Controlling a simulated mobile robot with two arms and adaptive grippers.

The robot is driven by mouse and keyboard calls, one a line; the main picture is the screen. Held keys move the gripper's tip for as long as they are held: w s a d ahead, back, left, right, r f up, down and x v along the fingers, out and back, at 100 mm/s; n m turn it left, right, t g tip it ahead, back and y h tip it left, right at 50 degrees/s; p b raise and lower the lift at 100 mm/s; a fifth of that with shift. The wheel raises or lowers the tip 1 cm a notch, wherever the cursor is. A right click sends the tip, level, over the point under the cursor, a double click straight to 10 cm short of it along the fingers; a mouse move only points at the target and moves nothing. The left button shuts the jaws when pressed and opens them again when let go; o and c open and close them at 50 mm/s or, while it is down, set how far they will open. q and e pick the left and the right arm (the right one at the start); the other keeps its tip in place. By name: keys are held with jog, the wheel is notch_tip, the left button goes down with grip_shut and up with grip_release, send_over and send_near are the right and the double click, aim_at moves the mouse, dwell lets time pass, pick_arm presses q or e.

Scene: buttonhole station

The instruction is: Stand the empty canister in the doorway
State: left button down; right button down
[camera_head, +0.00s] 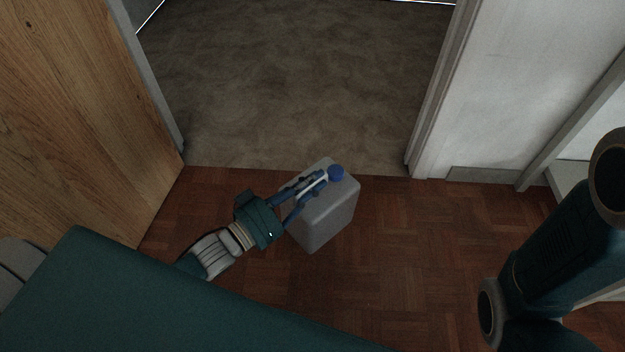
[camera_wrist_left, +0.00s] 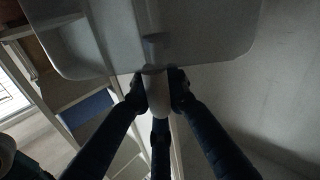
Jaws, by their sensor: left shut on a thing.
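The canister (camera_head: 328,214) is a pale grey jug with a blue cap, in the middle of the head view. It looks upright, just on the wooden-floor side of the doorway (camera_head: 300,172); whether its base touches the floor I cannot tell. My left gripper (camera_head: 318,182) is shut on the canister's handle at its top. In the left wrist view the gripper (camera_wrist_left: 158,85) closes around the pale handle, with the canister's grey body (camera_wrist_left: 200,35) across the top. My right gripper is out of view; only part of my right arm shows at the right.
An open wooden door (camera_head: 80,110) stands on the left. A white door frame and wall (camera_head: 520,90) are on the right. Brown carpet (camera_head: 290,80) beyond the threshold is clear. The parquet (camera_head: 420,250) right of the canister is bare.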

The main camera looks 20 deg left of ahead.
pick_arm(q)
jog(key=shift+f, duration=0.2)
jog(key=c, duration=1.6)
grip_release()
jog(key=shift+s+a, duration=0.1)
jog(key=shift+s, duration=0.05)
jog(key=v, duration=1.1)
jog(key=shift+s+a, duration=0.15)
jog(key=shift+s, duration=0.15)
